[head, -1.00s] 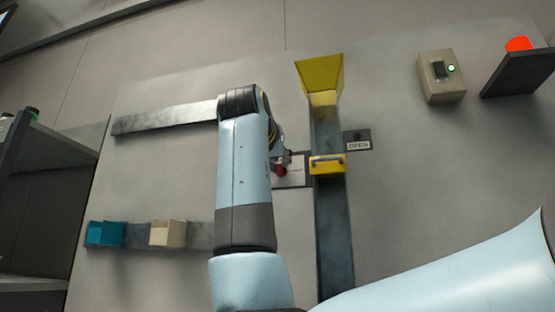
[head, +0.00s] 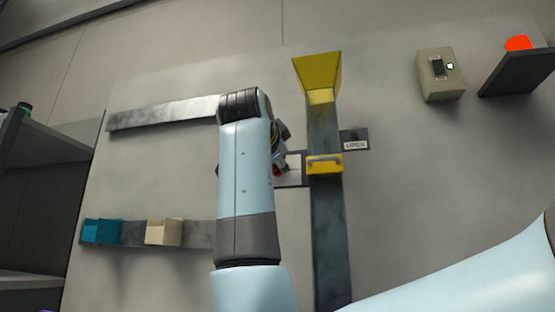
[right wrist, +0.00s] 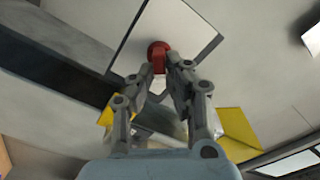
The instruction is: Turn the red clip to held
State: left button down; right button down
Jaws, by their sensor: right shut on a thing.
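The red clip (right wrist: 158,52) is on a pale plate (right wrist: 185,28) fixed to the wall panel, and my right gripper (right wrist: 160,74) has its fingertips closed around its lower end. In the head view the clip's red (head: 277,170) is mostly hidden behind my right gripper and forearm. The plate (head: 291,172) shows just right of them, beside the dark vertical chute. Which way the clip is turned cannot be read clearly. My left gripper is not in view.
A yellow funnel (head: 318,75) tops the chute (head: 330,235), with a yellow handled gate (head: 325,164) below. A small label plate (head: 355,141) sits right of it. A switch box (head: 440,75) is at upper right.

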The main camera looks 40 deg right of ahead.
jog(key=shift+s+f+m+b, duration=0.1)
jog(key=shift+m+b, duration=0.15)
jog(key=shift+m, duration=1.6)
jog(key=shift+f+m+b, duration=0.1)
jog(key=shift+m+b, duration=0.15)
jog(key=shift+m, duration=1.6)
jog(key=shift+d, duration=0.1)
